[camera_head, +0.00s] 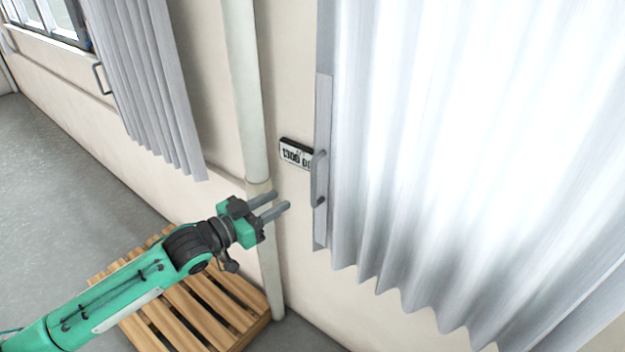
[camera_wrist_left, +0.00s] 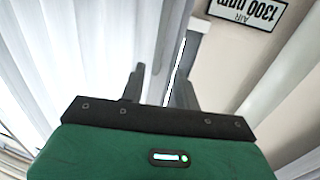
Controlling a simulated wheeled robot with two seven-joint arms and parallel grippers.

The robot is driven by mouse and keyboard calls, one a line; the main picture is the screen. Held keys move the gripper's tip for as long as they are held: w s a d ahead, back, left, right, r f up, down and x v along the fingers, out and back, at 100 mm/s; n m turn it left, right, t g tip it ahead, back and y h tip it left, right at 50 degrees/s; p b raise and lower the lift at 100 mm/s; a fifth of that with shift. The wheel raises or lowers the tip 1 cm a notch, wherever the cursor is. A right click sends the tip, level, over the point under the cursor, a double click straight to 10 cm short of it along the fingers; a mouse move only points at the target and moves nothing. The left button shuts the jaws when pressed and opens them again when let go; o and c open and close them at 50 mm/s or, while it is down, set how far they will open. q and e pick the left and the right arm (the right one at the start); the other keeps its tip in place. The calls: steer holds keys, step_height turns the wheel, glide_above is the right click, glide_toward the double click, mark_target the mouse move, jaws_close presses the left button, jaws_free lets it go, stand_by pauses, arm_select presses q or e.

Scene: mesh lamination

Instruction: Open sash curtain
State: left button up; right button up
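A pale, pleated sash curtain (camera_head: 440,150) hangs on the right in the head view, and its folds also fill the left of the left wrist view (camera_wrist_left: 75,45). A grey vertical handle (camera_head: 318,178) is on the flat strip at its left edge. My left gripper (camera_head: 282,200) is open, its two grey fingers pointing right toward the handle, a short way left of it. Nothing shows between the fingers in the head view. In the left wrist view the gripper (camera_wrist_left: 160,85) has its fingers apart near the curtain's edge. My right gripper is out of view.
A white pipe (camera_head: 245,90) runs up the wall behind my left gripper. A small sign (camera_head: 295,153) is on the wall beside the handle. A wooden pallet (camera_head: 215,305) lies on the floor below. Another curtain (camera_head: 145,85) with a handle hangs further left.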

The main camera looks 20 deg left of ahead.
arm_select(q)
steer(key=p, duration=0.4)
glide_above(314, 201)
steer(key=a, duration=0.1)
steer(key=shift+w+d, duration=0.3)
steer(key=shift+w, duration=0.05)
steer(key=shift+c, duration=0.4)
jaws_close()
